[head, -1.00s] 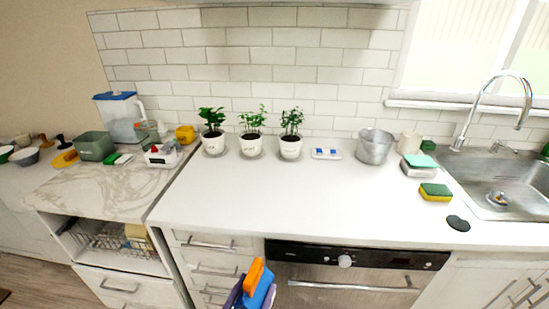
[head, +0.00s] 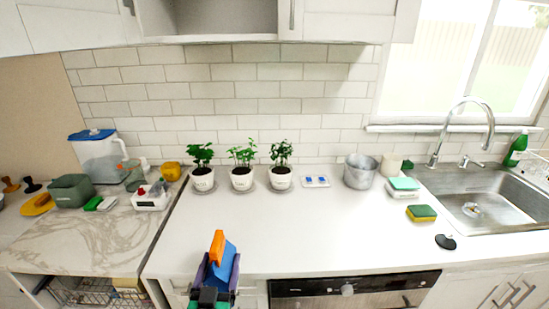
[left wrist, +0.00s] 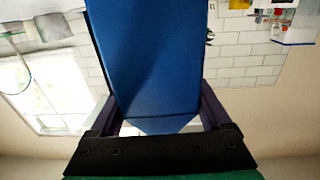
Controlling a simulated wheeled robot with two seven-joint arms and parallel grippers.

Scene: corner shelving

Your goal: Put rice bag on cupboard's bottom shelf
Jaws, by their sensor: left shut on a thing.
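The rice bag, blue with an orange end (head: 217,244), is held upright in front of the counter's front edge in the head view. My left gripper (head: 221,268) is shut on it, one purple finger on each side. In the left wrist view the bag's blue face (left wrist: 150,60) fills the middle between the fingers (left wrist: 158,115). The wall cupboard (head: 210,16) is at the top of the head view, with an open compartment. Its bottom board (head: 210,38) shows; the upper part is cut off. The bag is well below it. My right gripper is not in view.
Three potted plants (head: 241,178) stand along the back wall below the cupboard. A metal pot (head: 360,172) and sponges (head: 421,213) are to the right, near the sink (head: 480,197). The middle of the white counter (head: 310,225) is clear. Closed cupboard doors (head: 75,27) flank the opening.

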